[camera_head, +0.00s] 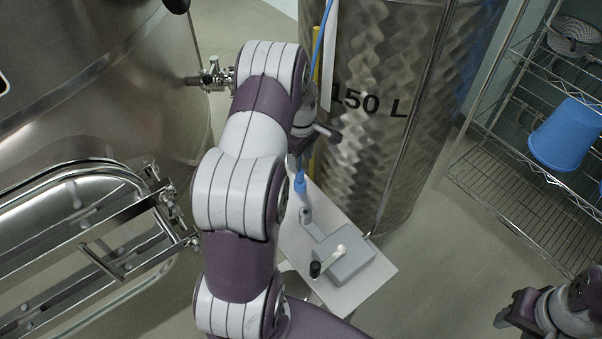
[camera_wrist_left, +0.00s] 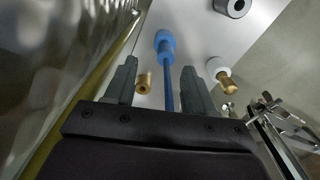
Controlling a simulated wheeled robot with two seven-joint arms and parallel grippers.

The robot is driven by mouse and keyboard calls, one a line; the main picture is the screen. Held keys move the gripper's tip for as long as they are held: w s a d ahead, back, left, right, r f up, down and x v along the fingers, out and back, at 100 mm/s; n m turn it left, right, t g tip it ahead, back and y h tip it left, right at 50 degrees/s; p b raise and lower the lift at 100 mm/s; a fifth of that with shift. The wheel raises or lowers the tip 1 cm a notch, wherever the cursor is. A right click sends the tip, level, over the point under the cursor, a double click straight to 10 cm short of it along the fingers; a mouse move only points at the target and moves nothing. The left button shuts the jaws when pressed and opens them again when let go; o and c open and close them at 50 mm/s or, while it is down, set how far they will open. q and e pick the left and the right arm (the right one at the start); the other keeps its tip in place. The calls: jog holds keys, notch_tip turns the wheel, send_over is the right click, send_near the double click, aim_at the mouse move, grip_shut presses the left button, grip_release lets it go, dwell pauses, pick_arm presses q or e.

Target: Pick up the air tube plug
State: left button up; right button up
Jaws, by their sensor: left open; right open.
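The blue air tube plug (camera_wrist_left: 165,42) is on the end of a blue tube (camera_wrist_left: 169,92) in the left wrist view. In the head view the plug (camera_head: 300,182) shows just right of my left arm, above a white board. My left gripper (camera_wrist_left: 159,68) is open, its dark fingers on either side of the tube and plug with gaps on both sides. In the head view my left arm hides most of this gripper. My right gripper (camera_head: 512,311) is open and empty at the lower right, far from the plug.
The white board (camera_head: 375,277) carries a grey box (camera_head: 345,262) with a lever and a grey cylinder (camera_head: 305,214). A steel vat marked 150 L (camera_head: 380,150) stands behind it. Another vat (camera_head: 90,60) is left. A wire shelf (camera_head: 530,200) holds a blue bucket (camera_head: 568,135).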

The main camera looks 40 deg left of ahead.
pick_arm(q)
jog(key=f, duration=0.3)
jog(key=s+f+p, duration=0.1)
jog(key=f, duration=0.1)
jog(key=shift+d+f, duration=0.1)
jog(key=shift+w+f, duration=0.15)
jog(key=shift+f, duration=0.25)
grip_shut()
jog(key=shift+r, duration=0.15)
notch_tip(320, 180, up, 4)
jog(key=shift+d+r+b, duration=0.1)
jog(key=shift+d+b, duration=0.05)
jog(key=shift+b, duration=0.25)
jog(key=s+d+r+p, duration=0.3)
jog(key=d+r, duration=0.7)
jog(key=shift+s+d+r, duration=0.25)
jog(key=shift+d+r, duration=0.1)
jog(key=shift+d, duration=0.05)
